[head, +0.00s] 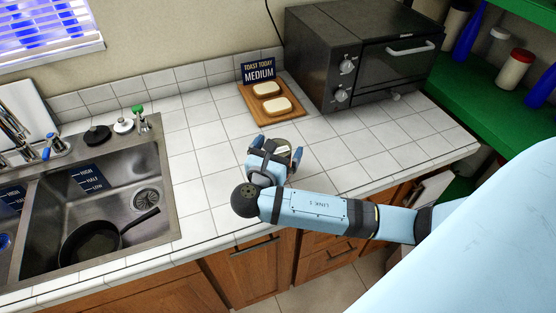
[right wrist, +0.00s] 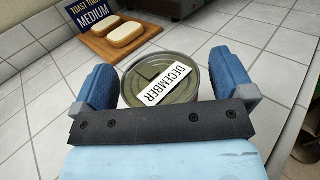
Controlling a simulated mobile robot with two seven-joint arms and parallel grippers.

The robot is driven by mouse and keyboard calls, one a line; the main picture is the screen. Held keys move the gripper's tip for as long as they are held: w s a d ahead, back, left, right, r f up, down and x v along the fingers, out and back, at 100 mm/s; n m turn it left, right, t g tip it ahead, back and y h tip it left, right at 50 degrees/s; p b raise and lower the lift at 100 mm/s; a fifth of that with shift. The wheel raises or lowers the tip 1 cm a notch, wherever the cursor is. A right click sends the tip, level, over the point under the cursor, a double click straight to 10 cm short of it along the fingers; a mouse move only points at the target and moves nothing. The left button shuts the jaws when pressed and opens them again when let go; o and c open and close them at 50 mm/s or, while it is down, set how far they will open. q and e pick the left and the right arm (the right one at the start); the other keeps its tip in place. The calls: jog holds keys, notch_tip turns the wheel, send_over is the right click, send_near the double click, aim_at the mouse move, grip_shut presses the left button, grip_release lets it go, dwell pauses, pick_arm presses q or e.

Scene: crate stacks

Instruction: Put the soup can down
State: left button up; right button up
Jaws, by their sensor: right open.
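The soup can (right wrist: 185,92) is a round, olive-metal can with a white tag reading "DECEMBER" on its lid. It stands upright, apparently on the white tiled counter (right wrist: 262,70), though its base is hidden. My right gripper (right wrist: 165,82) is open, with one blue finger on either side of the can and a small gap showing at each. In the head view the right gripper (head: 279,158) is over the counter, and the can (head: 284,142) is mostly hidden behind it. My left gripper is not in view.
A wooden board (head: 276,114) with two bread slices and a "TOAST TODAY MEDIUM" sign (head: 258,71) lies behind the can. A dark toaster oven (head: 360,60) stands at back right. A sink (head: 130,180) with a black pan (head: 92,240) is left. Tiles beside the can are clear.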

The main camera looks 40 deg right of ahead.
jog(key=c, duration=1.1)
jog(key=shift+c, duration=1.3)
jog(key=shift+r, duration=0.1)
